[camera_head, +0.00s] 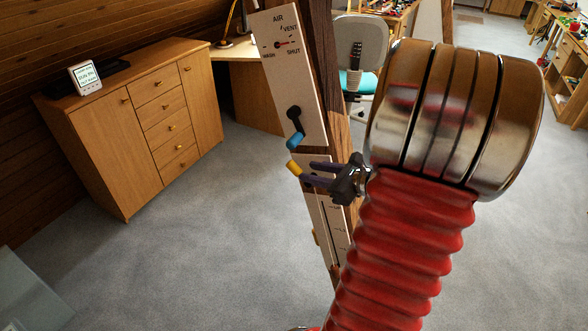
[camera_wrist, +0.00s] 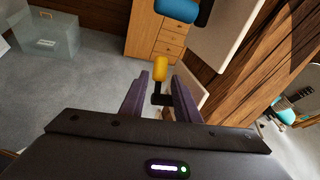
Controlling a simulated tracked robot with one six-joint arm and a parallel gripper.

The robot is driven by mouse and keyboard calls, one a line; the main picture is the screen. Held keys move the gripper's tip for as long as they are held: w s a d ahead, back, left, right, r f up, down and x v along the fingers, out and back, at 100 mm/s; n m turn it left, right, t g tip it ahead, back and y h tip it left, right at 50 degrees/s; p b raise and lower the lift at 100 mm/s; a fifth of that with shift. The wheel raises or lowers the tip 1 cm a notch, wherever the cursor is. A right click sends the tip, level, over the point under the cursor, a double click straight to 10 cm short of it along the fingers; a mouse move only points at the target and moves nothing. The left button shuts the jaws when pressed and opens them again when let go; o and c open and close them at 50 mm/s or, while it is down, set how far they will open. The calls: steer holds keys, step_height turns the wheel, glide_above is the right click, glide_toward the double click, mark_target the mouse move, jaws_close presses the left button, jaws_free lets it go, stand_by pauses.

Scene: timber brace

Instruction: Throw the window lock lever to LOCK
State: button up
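A lever with a yellow handle (camera_head: 293,168) sits on a lower white panel of the timber brace. In the wrist view the yellow handle (camera_wrist: 160,68) on its black stem stands between my fingertips, with a gap on each side. My gripper (camera_head: 309,173) is open, its dark purple fingers reaching in from the right; it also shows in the wrist view (camera_wrist: 161,80). Any LOCK lettering near the yellow lever is hidden or too small to read. A second lever with a blue handle (camera_head: 295,140) hangs just above, on the panel marked AIR, VENT, SHUT.
The timber brace (camera_head: 337,110) slants through the middle. The blue handle (camera_wrist: 176,10) is close above the fingers in the wrist view. A wooden cabinet (camera_head: 140,120) stands at the left and a teal chair (camera_head: 357,82) behind.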

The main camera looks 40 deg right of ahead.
mark_target(298, 169)
steer(key=x, duration=0.7)
steer(key=shift+w+f, duration=0.15)
steer(key=shift+w, duration=0.2)
steer(key=shift+c, duration=0.5)
jaws_close()
